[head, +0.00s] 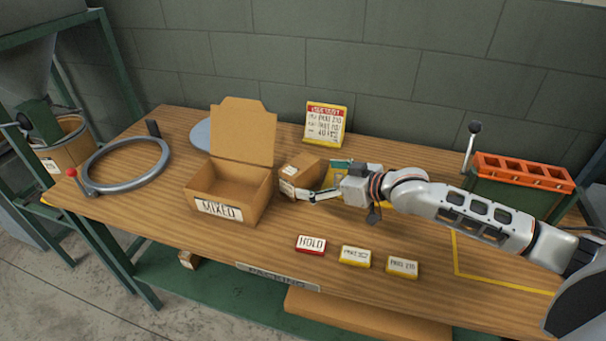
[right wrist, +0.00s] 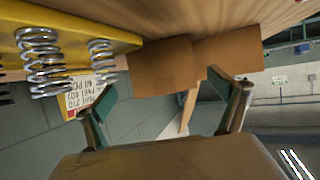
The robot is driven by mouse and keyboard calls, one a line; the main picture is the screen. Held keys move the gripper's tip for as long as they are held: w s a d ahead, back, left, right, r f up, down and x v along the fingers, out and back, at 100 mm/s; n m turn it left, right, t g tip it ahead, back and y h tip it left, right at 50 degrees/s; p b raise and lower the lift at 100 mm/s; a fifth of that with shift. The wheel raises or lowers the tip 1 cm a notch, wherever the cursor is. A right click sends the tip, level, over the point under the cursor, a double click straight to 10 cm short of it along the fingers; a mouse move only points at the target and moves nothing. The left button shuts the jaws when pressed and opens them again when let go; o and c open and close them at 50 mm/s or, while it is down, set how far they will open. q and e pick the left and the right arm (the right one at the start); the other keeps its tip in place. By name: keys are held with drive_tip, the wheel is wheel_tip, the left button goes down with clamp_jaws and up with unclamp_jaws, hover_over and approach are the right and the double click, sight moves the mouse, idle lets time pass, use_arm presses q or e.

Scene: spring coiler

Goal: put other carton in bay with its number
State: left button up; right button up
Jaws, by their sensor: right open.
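A small brown carton (head: 301,171) with a white label stands on the bench, just right of the open box marked MIXED (head: 221,208). My right gripper (head: 324,182) is open beside the carton, with its fingers pointing at it. In the right wrist view the carton (right wrist: 160,66) shows ahead of the spread fingers (right wrist: 165,95), and I see nothing gripped between them. I cannot read the carton's number. Another small carton (head: 188,260) is low down under the bench's front edge. Red HOLD (head: 311,243) and yellow plates (head: 355,256) (head: 402,266) lie along the front. My left gripper is out of view.
A red and yellow instruction card (head: 325,122) stands at the back. A yellow line (head: 500,281) marks an area at the right, near an orange rack (head: 524,170). Springs (right wrist: 42,60) stand near the right gripper. A grey ring (head: 125,165) lies at the left.

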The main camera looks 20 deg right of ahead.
drive_tip(key=x, duration=0.6)
drive_tip(key=shift+w+a+f, duration=0.15)
drive_tip(key=shift+w+a, duration=0.05)
drive_tip(key=shift+a, duration=0.2)
drive_tip(key=c, duration=1.7)
wheel_tip(320, 180, up, 20)
drive_tip(key=p, duration=0.2)
drive_tip(key=s+a+r, duration=0.1)
drive_tip(key=s+a, duration=0.3)
drive_tip(key=a, duration=0.1)
drive_tip(key=s+d+r+m+t+h, duration=0.2)
drive_tip(key=s+d+r+m+h, duration=0.3)
drive_tip(key=d, duration=0.5)
drive_tip(key=s+m+h, duration=0.1)
drive_tip(key=s+h, duration=0.1)
drive_tip(key=s, duration=0.1)
drive_tip(key=shift+s+d+m, duration=0.25)
drive_tip(key=shift+s+m, duration=0.05)
drive_tip(key=shift+s, duration=0.05)
